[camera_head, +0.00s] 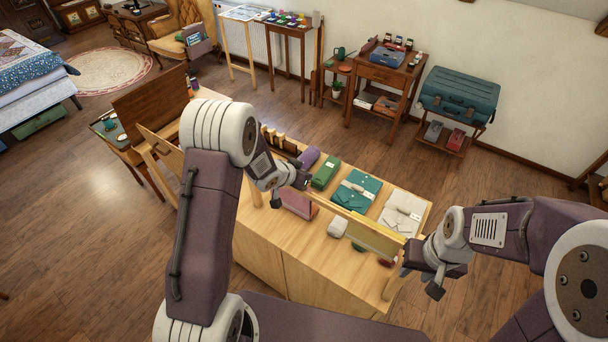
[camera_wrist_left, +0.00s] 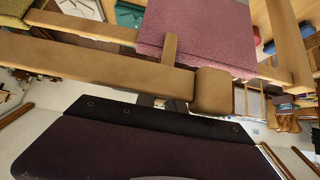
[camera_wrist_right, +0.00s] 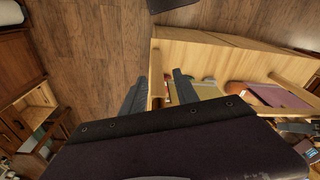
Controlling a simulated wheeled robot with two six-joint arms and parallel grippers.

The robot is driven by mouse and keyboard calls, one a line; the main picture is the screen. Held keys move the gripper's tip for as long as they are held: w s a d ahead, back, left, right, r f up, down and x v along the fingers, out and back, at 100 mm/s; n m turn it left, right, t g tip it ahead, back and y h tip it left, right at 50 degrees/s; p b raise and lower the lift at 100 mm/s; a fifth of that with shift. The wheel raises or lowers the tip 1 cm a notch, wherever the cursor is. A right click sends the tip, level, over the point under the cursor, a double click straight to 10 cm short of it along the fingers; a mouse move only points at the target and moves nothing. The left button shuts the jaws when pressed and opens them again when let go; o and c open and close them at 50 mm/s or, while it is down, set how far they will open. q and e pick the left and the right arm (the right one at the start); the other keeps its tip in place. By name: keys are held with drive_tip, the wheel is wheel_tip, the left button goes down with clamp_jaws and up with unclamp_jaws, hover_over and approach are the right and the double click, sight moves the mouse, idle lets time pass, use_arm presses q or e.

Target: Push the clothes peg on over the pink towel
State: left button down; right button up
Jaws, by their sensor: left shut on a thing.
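The pink towel (camera_head: 297,203) hangs on the wooden rack above the table; it fills the top middle of the left wrist view (camera_wrist_left: 205,40). My left gripper (camera_head: 303,183) is shut beside the towel's upper edge. Its fingertips are hidden behind a wooden bar in the left wrist view. A narrow wooden piece (camera_wrist_left: 170,52), seemingly the clothes peg in that gripper, stands up in front of the towel; I cannot tell if it touches. My right gripper (camera_wrist_right: 160,82) is open at the rack's right end, with a wooden post (camera_wrist_right: 155,75) showing between its fingers.
A wooden bar with a rounded end block (camera_wrist_left: 213,92) crosses close to the left wrist camera. An ochre towel (camera_head: 375,239) hangs at the rack's right. Folded green (camera_head: 326,173), teal (camera_head: 356,191) and white (camera_head: 401,213) cloths lie behind the rack on the table (camera_head: 262,224).

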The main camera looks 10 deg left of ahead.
use_arm(q)
wheel_tip(320, 180, up, 3)
drive_tip(key=p, duration=0.3)
idle(0.4)
idle(1.5)
drive_tip(key=shift+f, duration=0.15)
drive_tip(key=shift+f, duration=0.35)
drive_tip(key=shift+f+b, duration=1.05)
drive_tip(key=c, duration=1.4)
unclamp_jaws()
